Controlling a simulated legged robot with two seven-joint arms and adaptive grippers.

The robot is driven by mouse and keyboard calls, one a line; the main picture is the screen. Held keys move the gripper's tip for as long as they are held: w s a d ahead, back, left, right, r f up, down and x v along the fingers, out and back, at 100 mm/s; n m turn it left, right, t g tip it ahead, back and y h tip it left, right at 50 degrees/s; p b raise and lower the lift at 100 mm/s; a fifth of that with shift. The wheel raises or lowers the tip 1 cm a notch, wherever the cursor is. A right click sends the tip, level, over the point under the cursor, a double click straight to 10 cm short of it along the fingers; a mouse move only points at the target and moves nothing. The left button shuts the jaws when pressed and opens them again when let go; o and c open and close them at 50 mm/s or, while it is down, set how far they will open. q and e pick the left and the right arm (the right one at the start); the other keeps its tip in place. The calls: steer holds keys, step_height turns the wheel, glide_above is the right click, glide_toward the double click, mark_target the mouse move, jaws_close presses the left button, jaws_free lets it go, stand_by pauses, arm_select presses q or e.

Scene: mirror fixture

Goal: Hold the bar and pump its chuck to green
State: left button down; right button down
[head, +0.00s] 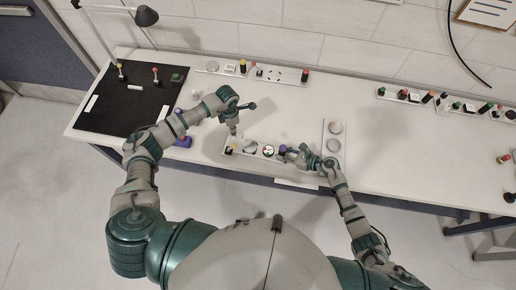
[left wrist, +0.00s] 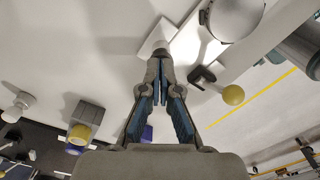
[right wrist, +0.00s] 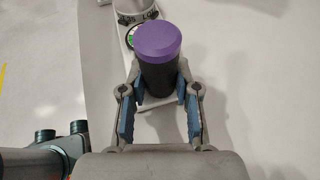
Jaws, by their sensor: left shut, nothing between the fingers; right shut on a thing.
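The bar (head: 259,157) is a pale strip on the table in front of me. It carries a yellow-topped black part (head: 231,149) at its left end, a silver dome (head: 250,146), a small round dial (head: 268,151) and a purple-capped black grip at its right end. My right gripper (head: 288,152) is shut around this black grip (right wrist: 158,75), its purple cap (right wrist: 158,42) above the fingers. Some green shows on the dial (right wrist: 132,37), partly hidden by the cap.
A black mat (head: 125,105) with small knobs covers the table's left end. Other fixture strips (head: 262,75) line the back.

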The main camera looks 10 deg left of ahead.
arm_select(q)
steer(key=shift+f, duration=0.7)
steer(key=shift+r, duration=1.6)
stand_by(1.0)
stand_by(0.5)
stand_by(1.6)
stand_by(0.6)
stand_by(1.5)
stand_by(0.5)
